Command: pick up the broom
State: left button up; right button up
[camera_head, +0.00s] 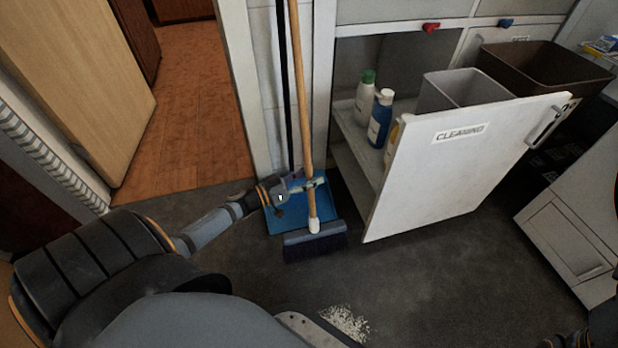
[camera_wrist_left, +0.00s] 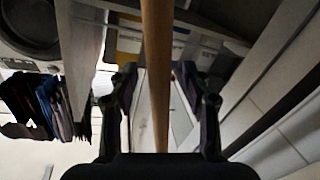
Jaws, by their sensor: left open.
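The broom (camera_head: 300,90) stands nearly upright by the white wall edge, with a wooden handle and a dark brush head on the floor. My left gripper (camera_head: 305,184) is at the lower part of the handle, a little above the brush head. In the left wrist view the handle (camera_wrist_left: 157,70) runs between the two open fingers of my left gripper (camera_wrist_left: 160,105). I cannot tell whether either finger touches it.
A blue dustpan (camera_head: 285,222) is behind the broom. An open white cabinet door (camera_head: 460,165) labelled "CLEANING" juts out to the right, with bottles (camera_head: 379,118) and bins (camera_head: 465,90) behind it. White crumbs (camera_head: 346,322) lie on the dark floor (camera_head: 420,290), which is otherwise clear in front.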

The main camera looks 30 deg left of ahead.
pick_arm(q)
grip_shut()
